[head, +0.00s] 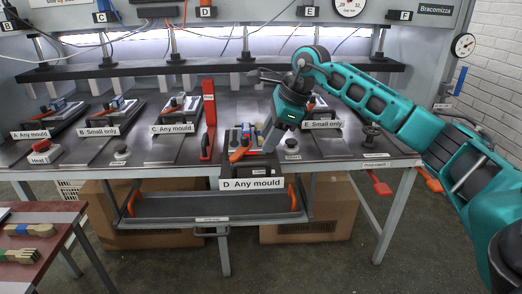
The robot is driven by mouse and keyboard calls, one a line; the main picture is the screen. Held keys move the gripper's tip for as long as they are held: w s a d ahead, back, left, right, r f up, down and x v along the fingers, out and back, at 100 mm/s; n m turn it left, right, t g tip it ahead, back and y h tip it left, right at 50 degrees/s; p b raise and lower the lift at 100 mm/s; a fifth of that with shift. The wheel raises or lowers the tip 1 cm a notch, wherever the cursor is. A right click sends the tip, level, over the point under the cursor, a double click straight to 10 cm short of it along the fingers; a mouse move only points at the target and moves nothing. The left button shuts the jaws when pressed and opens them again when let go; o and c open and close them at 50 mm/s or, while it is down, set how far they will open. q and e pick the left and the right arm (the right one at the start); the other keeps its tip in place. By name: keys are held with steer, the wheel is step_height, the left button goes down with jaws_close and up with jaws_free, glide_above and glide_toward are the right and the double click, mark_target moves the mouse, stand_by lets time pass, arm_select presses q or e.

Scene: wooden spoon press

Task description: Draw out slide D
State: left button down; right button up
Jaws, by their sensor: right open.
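Slide D (252,183), labelled "D Any mould", sits at the middle of the press bench. Its front label overhangs the bench's front edge, further forward than the labels of the other slides. An orange handle (240,154) shows at the slide's left front, with a mould carrying blue and yellow parts behind it. My right gripper (269,141) reaches down from the right, open, at the right side of the slide and close to it. Whether it touches the slide cannot be told. My left gripper is not in view.
Slides A, B and C (172,128) lie to the left and slide E (322,124) to the right. A red upright bar (208,118) stands left of slide D. A lower tray (215,206) hangs beneath.

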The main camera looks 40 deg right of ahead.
steer(key=v, duration=0.5)
stand_by(0.4)
